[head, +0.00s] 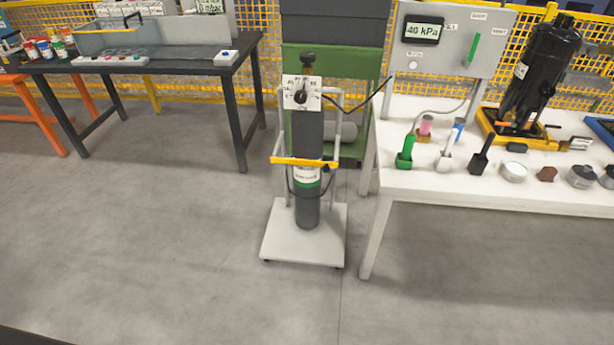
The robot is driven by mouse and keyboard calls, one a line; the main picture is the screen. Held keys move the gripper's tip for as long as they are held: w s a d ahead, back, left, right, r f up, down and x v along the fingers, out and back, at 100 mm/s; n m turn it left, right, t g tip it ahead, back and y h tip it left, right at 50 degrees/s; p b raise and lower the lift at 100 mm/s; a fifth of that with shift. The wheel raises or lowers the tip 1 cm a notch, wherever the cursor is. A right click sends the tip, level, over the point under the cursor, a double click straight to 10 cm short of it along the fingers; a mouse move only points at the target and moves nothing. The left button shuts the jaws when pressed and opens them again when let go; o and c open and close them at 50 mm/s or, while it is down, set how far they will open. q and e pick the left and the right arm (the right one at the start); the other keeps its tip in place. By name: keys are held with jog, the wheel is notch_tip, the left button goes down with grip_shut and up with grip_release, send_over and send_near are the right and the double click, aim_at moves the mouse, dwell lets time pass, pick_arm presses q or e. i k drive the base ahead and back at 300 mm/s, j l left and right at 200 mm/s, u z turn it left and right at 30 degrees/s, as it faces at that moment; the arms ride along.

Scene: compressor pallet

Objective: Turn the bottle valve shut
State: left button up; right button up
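A dark gas bottle (307,215) with a white and green label stands upright on a light grey wheeled cart (325,247) in the middle of the head view. A yellow strap (303,162) crosses in front of it. A dark hose runs from there to the right. Neither of my grippers is in view.
A white table (420,190) on the right bears a panel reading 40 kPa (422,30), a black compressor (540,70) and several small parts. A dark table (190,60) stands at the left. The grey floor (150,250) in front of the cart is clear.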

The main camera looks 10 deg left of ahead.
aim_at(307, 59)
jog(key=i+j+z, duration=0.45)
jog(key=i+j, duration=0.15)
jog(key=i, duration=0.35)
jog(key=i+j+z, duration=0.4)
jog(key=i+j, duration=0.4)
jog(key=j, duration=0.1)
